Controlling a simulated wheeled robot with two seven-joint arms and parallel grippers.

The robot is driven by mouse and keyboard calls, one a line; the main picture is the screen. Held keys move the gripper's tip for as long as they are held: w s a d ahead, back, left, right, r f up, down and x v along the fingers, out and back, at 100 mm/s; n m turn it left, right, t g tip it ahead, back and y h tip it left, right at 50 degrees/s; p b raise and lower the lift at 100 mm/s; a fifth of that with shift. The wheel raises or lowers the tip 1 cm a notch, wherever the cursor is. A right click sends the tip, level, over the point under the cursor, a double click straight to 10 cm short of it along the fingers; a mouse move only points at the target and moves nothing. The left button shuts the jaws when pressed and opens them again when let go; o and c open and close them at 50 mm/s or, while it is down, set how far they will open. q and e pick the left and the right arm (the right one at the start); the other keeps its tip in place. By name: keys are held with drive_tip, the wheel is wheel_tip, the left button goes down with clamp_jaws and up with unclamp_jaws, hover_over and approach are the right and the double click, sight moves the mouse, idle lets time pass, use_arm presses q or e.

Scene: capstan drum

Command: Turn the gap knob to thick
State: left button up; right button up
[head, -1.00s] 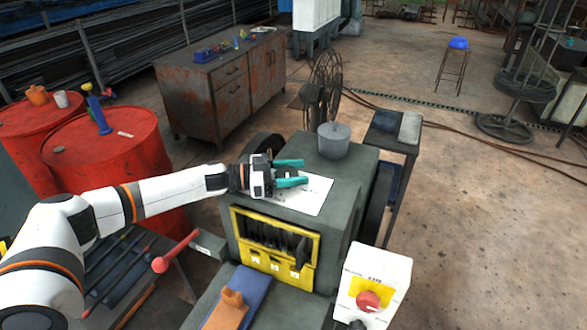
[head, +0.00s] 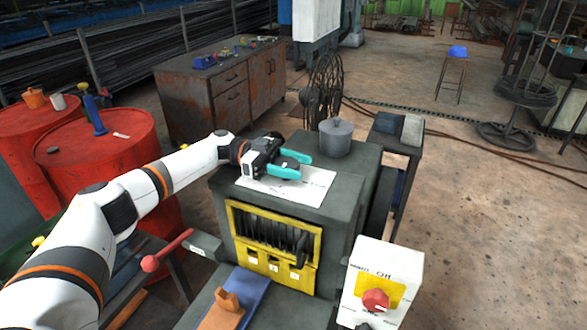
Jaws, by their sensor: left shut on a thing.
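My left gripper (head: 290,164) reaches in over the top of the grey machine (head: 348,185), above a white plate (head: 314,184). Its teal fingers are shut on a small dark round thing, which I take to be the gap knob (head: 289,161). The fingers and the gripper body hide much of the knob and part of the plate. I cannot read any thin or thick mark or see where the knob points. My right gripper is not in view.
A grey lidded pot (head: 335,138) stands on the machine behind the fingers. A yellow slotted front panel (head: 273,247), a red-ended lever (head: 166,250) and a white control box (head: 381,283) with a red knob are nearer. Red drums (head: 105,155) stand left.

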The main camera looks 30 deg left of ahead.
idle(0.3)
use_arm(q)
drive_tip(key=o, duration=1)
drive_tip(key=shift+d, duration=0.1)
drive_tip(key=shift+c, duration=0.2)
drive_tip(key=a+b, duration=0.2)
drive_tip(key=a, duration=0.3)
drive_tip(key=a+b, duration=0.3)
drive_tip(key=a, duration=0.2)
drive_tip(key=shift+s+a+f, duration=0.1)
drive_tip(key=shift+s+a, duration=0.1)
drive_tip(key=shift+a, duration=0.2)
drive_tip(key=shift+s+a, duration=0.1)
drive_tip(key=shift+a, duration=0.5)
